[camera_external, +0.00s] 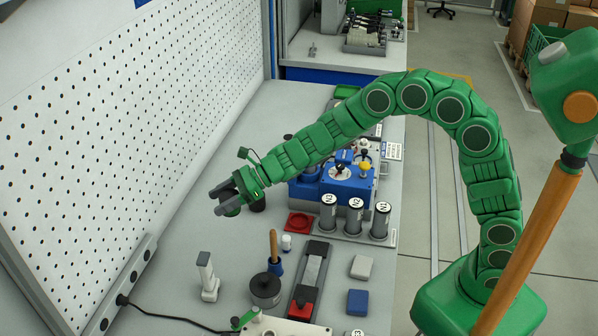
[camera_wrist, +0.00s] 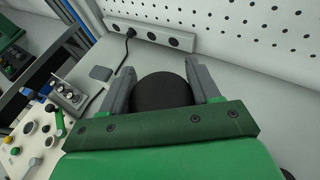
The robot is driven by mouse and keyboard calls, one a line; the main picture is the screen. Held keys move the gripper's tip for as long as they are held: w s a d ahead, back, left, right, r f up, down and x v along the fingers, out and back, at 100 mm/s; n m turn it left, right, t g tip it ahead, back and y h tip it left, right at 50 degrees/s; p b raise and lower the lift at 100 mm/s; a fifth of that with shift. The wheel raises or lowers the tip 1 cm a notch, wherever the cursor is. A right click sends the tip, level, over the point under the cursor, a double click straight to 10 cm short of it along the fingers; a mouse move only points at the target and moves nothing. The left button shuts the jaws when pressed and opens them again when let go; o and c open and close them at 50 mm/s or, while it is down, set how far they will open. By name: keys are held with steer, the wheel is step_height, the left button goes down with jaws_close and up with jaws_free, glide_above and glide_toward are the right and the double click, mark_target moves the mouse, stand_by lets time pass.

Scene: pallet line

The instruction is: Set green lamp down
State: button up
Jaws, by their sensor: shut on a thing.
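My gripper (camera_external: 222,196) is at the left of the bench, near the perforated back panel. It is shut on a dark round thing, which I take for the green lamp (camera_external: 232,210). In the external view only a dark green part of it shows below the fingers. In the wrist view its black rounded side (camera_wrist: 162,92) fills the space between the two grey fingers of my gripper (camera_wrist: 157,80). Whether it touches the bench I cannot tell.
A red square holder (camera_external: 299,222) lies right of the gripper. A power strip (camera_external: 128,280) runs along the panel's foot. Bare bench lies left of the red holder.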

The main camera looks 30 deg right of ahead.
step_height(320, 180, down, 17)
steer(key=shift+r, duration=0.1)
stand_by(0.8)
steer(key=o, duration=1.1)
steer(key=shift+d, duration=0.15)
steer(key=shift+s+d+r, duration=0.1)
steer(key=shift+d+r, duration=0.2)
steer(key=shift+d, duration=0.25)
steer(key=shift+s+d+r, duration=0.2)
steer(key=shift+d+r, duration=0.4)
steer(key=shift+d, duration=0.15)
step_height(320, 180, up, 6)
steer(key=shift+r, duration=0.2)
